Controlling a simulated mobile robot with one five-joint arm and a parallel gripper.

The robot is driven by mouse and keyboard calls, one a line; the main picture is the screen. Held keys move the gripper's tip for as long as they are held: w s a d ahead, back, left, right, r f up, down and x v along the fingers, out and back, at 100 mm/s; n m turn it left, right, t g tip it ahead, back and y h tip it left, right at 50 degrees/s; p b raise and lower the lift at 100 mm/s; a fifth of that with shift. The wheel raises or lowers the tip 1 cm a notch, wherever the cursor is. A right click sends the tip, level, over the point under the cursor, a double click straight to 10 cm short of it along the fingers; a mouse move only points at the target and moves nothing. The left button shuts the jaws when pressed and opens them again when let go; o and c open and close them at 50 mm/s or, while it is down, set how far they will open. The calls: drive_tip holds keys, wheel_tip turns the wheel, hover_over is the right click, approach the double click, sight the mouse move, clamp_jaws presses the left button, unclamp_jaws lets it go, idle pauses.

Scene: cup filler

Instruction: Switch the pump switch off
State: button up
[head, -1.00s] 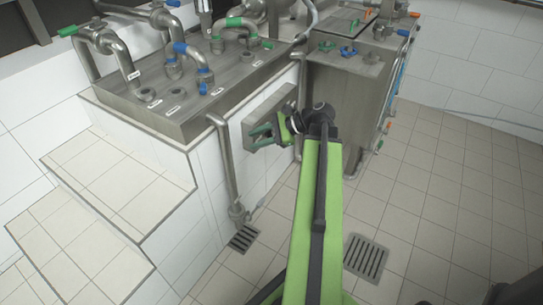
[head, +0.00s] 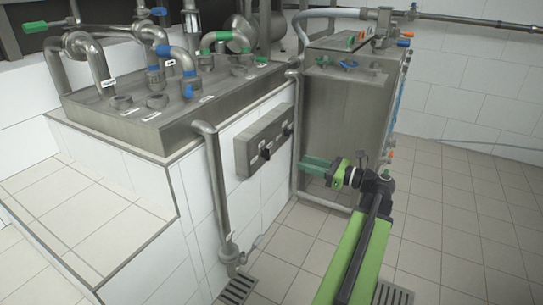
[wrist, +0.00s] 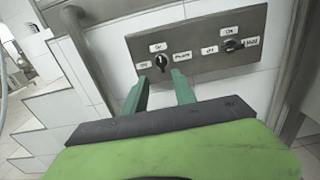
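A grey switch panel (head: 246,152) is on the white tiled wall. In the wrist view the panel (wrist: 195,72) carries two black rotary knobs with small white labels. The left knob, the pump switch (wrist: 161,62), has what looks like "Pump" at its right; it stands roughly upright, toward its upper label, which seems to read "On". In the head view the pump switch (head: 265,154) is at the panel's lower left. My gripper (head: 306,165) is open and empty, right of the panel. In the wrist view my gripper (wrist: 161,83) has its fingertips just below the pump switch, not around it.
The second knob (wrist: 232,44) is at the panel's right. A vertical pipe (head: 216,190) stands left of the panel, and another thin pipe (head: 297,130) runs at its right. A steel tank (head: 345,110) stands behind my gripper. Tiled floor lies to the right.

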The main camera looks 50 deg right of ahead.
sight(267, 155)
drive_tip(key=x, duration=1.3)
drive_tip(key=shift+w, duration=0.3)
